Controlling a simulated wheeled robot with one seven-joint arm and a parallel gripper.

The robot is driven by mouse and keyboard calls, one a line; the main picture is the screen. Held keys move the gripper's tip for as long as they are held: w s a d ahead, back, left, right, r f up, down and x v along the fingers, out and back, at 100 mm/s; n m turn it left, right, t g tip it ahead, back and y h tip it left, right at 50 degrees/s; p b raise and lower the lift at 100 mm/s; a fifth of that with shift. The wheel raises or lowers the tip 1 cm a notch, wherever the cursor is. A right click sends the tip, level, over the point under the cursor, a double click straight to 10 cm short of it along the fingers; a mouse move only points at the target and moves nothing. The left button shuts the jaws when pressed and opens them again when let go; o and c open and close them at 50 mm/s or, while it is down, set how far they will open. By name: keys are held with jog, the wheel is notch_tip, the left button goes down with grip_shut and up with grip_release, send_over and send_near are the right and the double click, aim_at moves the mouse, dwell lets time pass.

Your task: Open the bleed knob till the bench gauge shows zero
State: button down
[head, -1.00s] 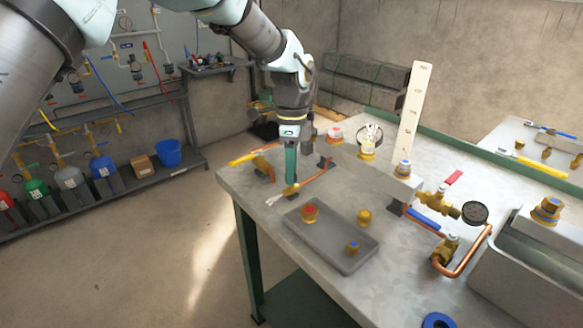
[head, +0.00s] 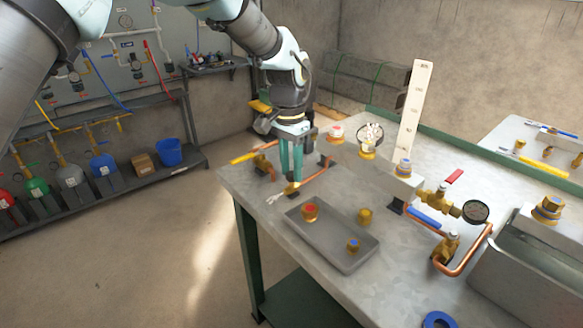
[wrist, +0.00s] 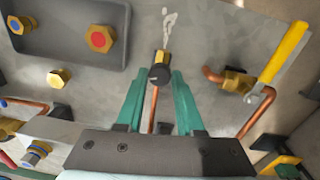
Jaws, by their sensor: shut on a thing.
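My gripper (head: 291,178) points straight down at the near left end of the bench. In the wrist view its green fingers stand on either side of the black bleed knob (wrist: 159,76), shut on it. The knob sits on a brass fitting at the end of a copper pipe. A pale wisp (wrist: 167,24) shows just beyond the fitting, over the bench top. A round gauge with a pale face (head: 371,136) stands on a brass fitting at the back of the bench. A dark round gauge (head: 475,211) is further right. Neither reading is legible from here.
A grey tray (head: 318,252) with brass fittings lies right of my gripper. A yellow-handled valve (head: 255,156) is close on the left. A white upright scale (head: 411,115), a blue-handled valve (head: 427,219) and copper piping stand further right.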

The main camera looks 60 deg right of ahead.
aim_at(288, 173)
jog(key=n, duration=0.6)
jog(key=shift+n, duration=0.3)
jog(key=n, duration=0.5)
jog(key=shift+a+n, duration=0.1)
jog(key=shift+n, duration=0.3)
jog(key=c, duration=0.5)
grip_release()
jog(key=shift+c, duration=0.2)
notch_tip(288, 173, up, 11)
jog(key=b, duration=0.2)
jog(key=shift+w+a, duration=0.15)
jog(key=shift+a, duration=0.05)
jog(key=shift+w+f, duration=0.1)
